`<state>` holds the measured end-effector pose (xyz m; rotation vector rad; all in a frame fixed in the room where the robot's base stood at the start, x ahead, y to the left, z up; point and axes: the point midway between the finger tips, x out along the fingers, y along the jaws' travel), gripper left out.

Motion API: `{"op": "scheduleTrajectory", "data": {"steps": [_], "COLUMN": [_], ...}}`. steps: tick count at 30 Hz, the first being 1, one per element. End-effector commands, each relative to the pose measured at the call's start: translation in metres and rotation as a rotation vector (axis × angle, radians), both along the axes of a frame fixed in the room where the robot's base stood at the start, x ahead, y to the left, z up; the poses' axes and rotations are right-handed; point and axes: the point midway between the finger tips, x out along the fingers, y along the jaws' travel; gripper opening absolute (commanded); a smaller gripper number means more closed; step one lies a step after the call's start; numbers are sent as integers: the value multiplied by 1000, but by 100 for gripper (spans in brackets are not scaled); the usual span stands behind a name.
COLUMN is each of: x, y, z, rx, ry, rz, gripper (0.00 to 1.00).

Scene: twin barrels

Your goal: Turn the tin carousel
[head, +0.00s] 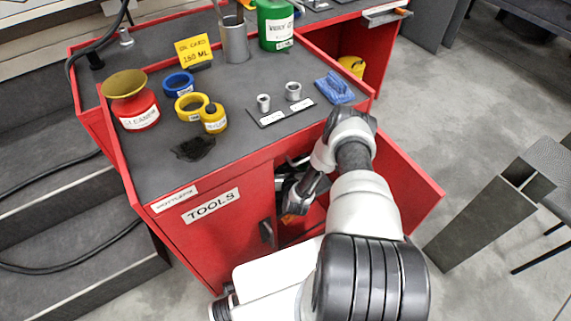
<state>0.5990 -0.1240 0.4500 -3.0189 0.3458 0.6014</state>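I cannot make out a tin carousel; the inside of the red cabinet is mostly hidden behind my arm. The cabinet (232,225) has a door marked TOOLS with a dark handle (266,232). To the right of that door its front is open. My gripper (291,207) points down into this opening, partly dark against the inside. Its fingers are too small and shaded to tell whether they are open or hold anything. A small orange patch (288,219) shows at its tip. Pale metallic shapes (290,166) show just behind it.
A red panel (415,185) stands out at right.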

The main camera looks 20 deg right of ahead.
Motion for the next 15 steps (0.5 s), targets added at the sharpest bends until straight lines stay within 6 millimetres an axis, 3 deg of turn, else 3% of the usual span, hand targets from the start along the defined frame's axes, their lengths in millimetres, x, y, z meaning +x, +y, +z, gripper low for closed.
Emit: {"op": "scheduleTrajectory", "data": {"steps": [8, 9, 12, 15], "x": [1, 1, 1, 1], "y": [0, 0, 0, 0], "z": [1, 1, 1, 1], "rx": [0, 1, 1, 1], "ry": [-2, -2, -2, -1], "rz": [0, 1, 1, 1], "gripper": [0, 30, 43, 43]}}
